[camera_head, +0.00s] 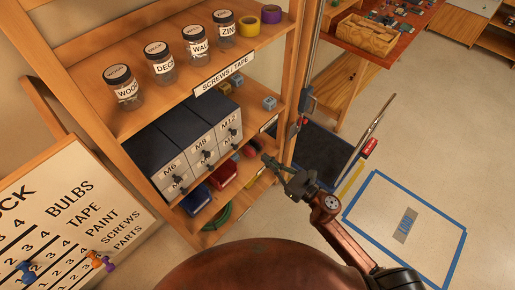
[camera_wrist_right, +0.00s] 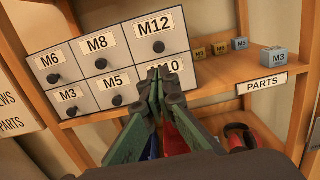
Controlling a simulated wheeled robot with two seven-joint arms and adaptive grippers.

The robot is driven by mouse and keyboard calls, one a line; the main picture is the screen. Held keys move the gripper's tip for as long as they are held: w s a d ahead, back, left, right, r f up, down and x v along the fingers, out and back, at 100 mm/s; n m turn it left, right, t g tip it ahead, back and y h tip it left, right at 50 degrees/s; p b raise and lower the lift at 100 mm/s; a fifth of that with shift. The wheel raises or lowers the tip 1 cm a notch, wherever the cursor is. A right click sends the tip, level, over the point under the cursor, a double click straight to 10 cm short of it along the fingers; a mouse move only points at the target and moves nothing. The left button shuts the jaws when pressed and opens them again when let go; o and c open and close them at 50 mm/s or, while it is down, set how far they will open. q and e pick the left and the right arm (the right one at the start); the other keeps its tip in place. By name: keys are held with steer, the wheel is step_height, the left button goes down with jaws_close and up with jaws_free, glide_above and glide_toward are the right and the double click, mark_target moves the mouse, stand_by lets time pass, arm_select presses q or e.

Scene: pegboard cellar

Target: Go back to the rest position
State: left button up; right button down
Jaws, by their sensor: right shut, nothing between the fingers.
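My right gripper (camera_head: 280,172) is shut and empty in the head view, held out in front of the wooden shelf unit, beside its right post. In the right wrist view the closed fingers (camera_wrist_right: 160,88) point at the small-drawer cabinet (camera_wrist_right: 92,68) and cover part of the M10 label. I cannot tell from these views whether the fingertips touch the cabinet. The drawers in view look closed. My right arm (camera_head: 335,215) reaches up from the lower right of the head view. My left gripper is in neither view.
Labelled jars (camera_head: 122,88) and tape rolls (camera_head: 248,27) stand on the upper shelf. Small M-labelled blocks (camera_head: 269,103) sit right of the drawers. A pegged board (camera_head: 70,225) leans at the left.

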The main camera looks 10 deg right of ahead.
steer(key=shift+s, duration=0.1)
steer(key=w+d+f+m+h, duration=0.1)
steer(key=d+f+m+h, duration=0.1)
steer(key=d+f+m, duration=0.35)
steer(key=w+d+f+m+h, duration=0.1)
steer(key=d+f+m+h, duration=0.15)
steer(key=f, duration=0.65)
steer(key=w+d+f+m+h, duration=0.1)
steer(key=d+f+m+h, duration=0.15)
steer(key=f+m, duration=0.35)
steer(key=s+d+f+m+g+h, duration=0.1)
steer(key=s+d+f+m, duration=0.2)
steer(key=f, duration=0.4)
steer(key=s+d+f+m+g+h, duration=0.1)
steer(key=s+d+f+m+g, duration=0.15)
steer(key=f, duration=0.55)
steer(key=s+d+f+m+g+h, duration=0.1)
steer(key=s+d+f+m, duration=0.25)
steer(key=f, duration=0.35)
steer(key=s+d+f+m+g+h, duration=0.1)
steer(key=s+f+m+g, duration=0.2)
steer(key=s+f+m, duration=0.7)
steer(key=s+d+f+m+g, duration=0.1)
steer(key=s+f+m+g, duration=0.3)
steer(key=s+f, duration=1.15)
steer(key=s+a+m+g, duration=0.2)
steer(key=s+m+g, duration=0.1)
steer(key=s, duration=1.5)
steer(key=shift+f+m, duration=0.2)
steer(key=shift+m, duration=0.7)
